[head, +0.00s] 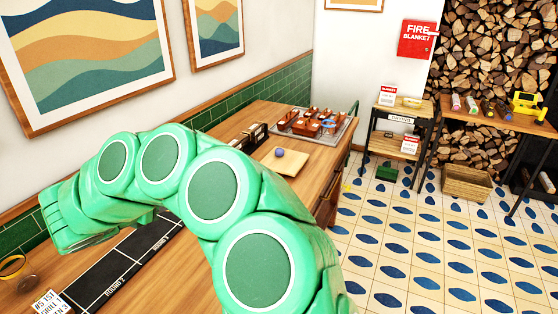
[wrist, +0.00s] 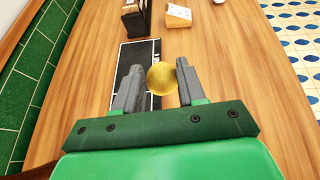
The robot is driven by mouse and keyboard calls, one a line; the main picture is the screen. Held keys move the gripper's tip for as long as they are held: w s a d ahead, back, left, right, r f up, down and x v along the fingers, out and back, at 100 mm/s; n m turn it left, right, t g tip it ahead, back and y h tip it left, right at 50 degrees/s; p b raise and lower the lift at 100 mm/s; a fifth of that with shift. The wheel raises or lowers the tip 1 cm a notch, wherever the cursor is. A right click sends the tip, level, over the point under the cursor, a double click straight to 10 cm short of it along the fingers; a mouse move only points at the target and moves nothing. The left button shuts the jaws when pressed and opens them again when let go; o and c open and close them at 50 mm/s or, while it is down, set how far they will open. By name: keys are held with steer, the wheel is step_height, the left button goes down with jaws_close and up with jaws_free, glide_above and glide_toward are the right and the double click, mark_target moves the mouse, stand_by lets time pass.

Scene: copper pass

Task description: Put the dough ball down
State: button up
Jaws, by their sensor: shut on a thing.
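The dough ball (wrist: 161,79) is a yellow-gold ball in the wrist view, between the grey fingers of my gripper (wrist: 158,72). My gripper is shut on it. Behind the ball lies a black mat (wrist: 133,57) with white lines on the wooden counter (wrist: 218,75). I cannot tell how high the ball is above the mat. In the head view the black mat (head: 107,284) with "ROUND" lettering lies at the lower left. My green arm hides part of it, and the ball and fingers do not show there.
A board (head: 287,162) with a small purple ball (head: 279,152) lies further along the counter, before a tray (head: 338,132) of copper-coloured pieces. A white card (head: 50,303) and a gold ring (head: 11,267) are at the lower left. A tiled wall (wrist: 33,75) borders the counter.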

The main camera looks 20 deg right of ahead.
steer(key=w+d+r+m+g+h, duration=0.15)
steer(key=w+d, duration=0.35)
steer(key=d, duration=0.9)
steer(key=w+d+r+m+g+h, duration=0.15)
steer(key=w+d, duration=0.25)
steer(key=d, duration=1)
steer(key=w+d+m+g+h, duration=0.1)
steer(key=w+d+m+g, duration=0.3)
steer(key=d, duration=1.1)
steer(key=n+t, duration=0.1)
steer(key=t, duration=0.1)
glide_above(286, 164)
steer(key=shift+s+f, duration=0.2)
steer(key=shift+f, duration=4.3)
steer(key=shift+f, duration=0.1)
steer(key=shift+w+d+f, duration=0.1)
steer(key=shift+w+f, duration=0.25)
steer(key=shift+f, duration=0.05)
steer(key=shift+f+n, duration=0.3)
steer(key=shift+f, duration=1.15)
